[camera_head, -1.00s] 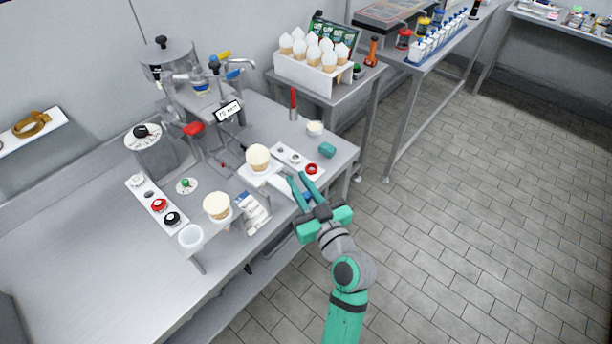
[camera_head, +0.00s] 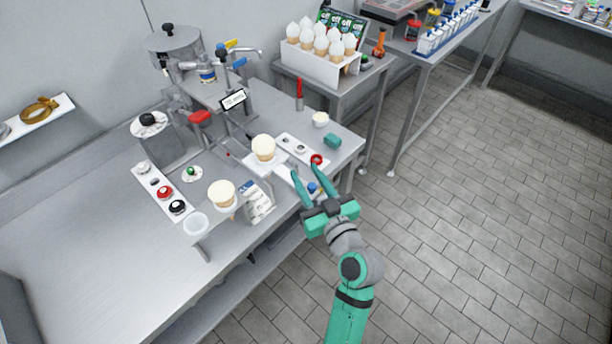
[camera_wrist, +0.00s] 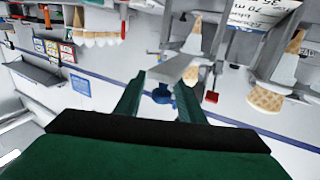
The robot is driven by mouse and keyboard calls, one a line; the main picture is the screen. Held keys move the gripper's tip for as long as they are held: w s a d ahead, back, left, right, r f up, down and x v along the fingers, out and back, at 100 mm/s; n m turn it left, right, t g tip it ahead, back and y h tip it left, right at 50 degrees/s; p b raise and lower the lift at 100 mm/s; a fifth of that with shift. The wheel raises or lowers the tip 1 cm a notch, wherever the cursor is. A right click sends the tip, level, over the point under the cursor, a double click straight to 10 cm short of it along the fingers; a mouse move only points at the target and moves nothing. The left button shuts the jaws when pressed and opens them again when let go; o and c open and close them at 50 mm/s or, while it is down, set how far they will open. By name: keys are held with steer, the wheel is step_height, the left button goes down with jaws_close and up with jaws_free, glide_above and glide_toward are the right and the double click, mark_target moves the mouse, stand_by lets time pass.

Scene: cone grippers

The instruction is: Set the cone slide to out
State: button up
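A pale slide plate (camera_head: 284,171) runs from under a cone with a cream top (camera_head: 264,148) toward the bench's front edge. A blue knob (camera_head: 313,188) sits near its front end. My gripper (camera_head: 306,169) is open at the front edge, its teal fingers on either side of the knob. In the wrist view the blue knob (camera_wrist: 162,95) lies between the fingertips (camera_wrist: 159,84), with a gap on both sides. A pale bar (camera_wrist: 172,69) extends beyond the knob. Whether a finger touches the knob cannot be told.
A second cone (camera_head: 221,192) stands in a holder beside a white cup (camera_head: 196,224) and a printed card (camera_head: 259,203). A panel with a red knob (camera_head: 317,159) and a teal block (camera_head: 332,141) are close behind my fingers. The floor at right is clear.

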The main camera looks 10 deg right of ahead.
steer(key=v, duration=1)
steer(key=shift+s, duration=0.15)
steer(key=s+a+f+m+g+h, duration=0.3)
steer(key=s+f+m+h, duration=0.25)
steer(key=s+f, duration=0.75)
steer(key=s+a+n, duration=0.1)
steer(key=s+a, duration=0.3)
steer(key=s, duration=0.3)
steer(key=s+a+n+t, duration=0.1)
steer(key=s+a, duration=0.3)
steer(key=s, duration=0.3)
steer(key=shift+a+f+y, duration=0.1)
steer(key=shift+a+y, duration=0.05)
steer(key=shift+y, duration=0.1)
stand_by(0.8)
